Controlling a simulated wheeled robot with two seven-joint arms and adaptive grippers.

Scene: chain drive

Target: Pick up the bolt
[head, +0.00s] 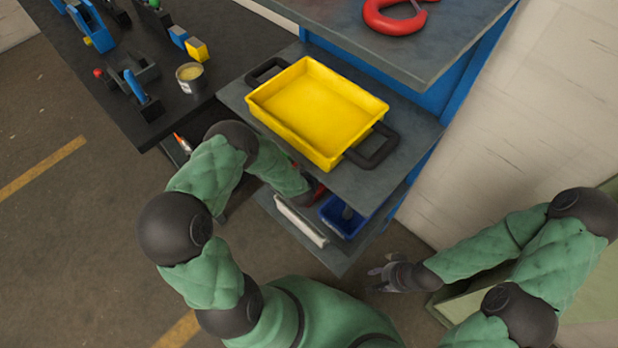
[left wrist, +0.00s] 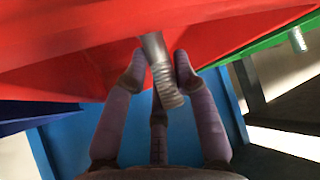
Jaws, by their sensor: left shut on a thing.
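The bolt (left wrist: 160,72) is a grey metal piece with a threaded, ribbed end. In the head view my left arm reaches under the middle shelf, and the left gripper is mostly hidden there. My right gripper (head: 384,273) is open and empty, low beside the shelf unit.
A yellow tray (head: 318,160) with black handles stands on the middle shelf (head: 400,165) above my left arm. A blue bin (head: 343,222) sits on the lower shelf. A red hook (head: 395,20) lies on top. A green bin (left wrist: 262,42) with another metal piece (left wrist: 298,40) is beside the red one.

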